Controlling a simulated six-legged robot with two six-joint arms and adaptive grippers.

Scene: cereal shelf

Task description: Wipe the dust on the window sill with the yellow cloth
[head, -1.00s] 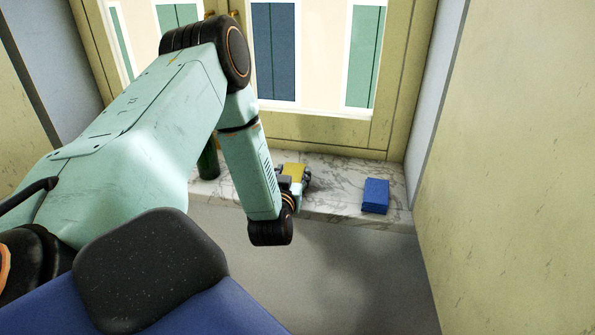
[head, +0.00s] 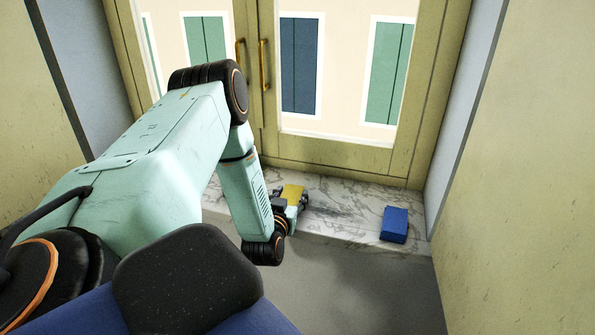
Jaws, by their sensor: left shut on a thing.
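The yellow cloth (head: 292,192) is at the marble window sill (head: 345,213), left of the sill's middle. My left gripper (head: 297,200) is shut on the cloth, over the sill. Part of the cloth is hidden by the gripper, and I cannot tell whether it presses on the marble. Grey streaks show on the sill right of the gripper; I cannot tell dust from marble veining. My right gripper is not in view.
A blue box-like object (head: 395,224) stands on the right part of the sill. The window frame (head: 345,159) with brass handles (head: 264,65) rises behind the sill. A wall (head: 525,200) closes the right side. The sill between cloth and blue object is clear.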

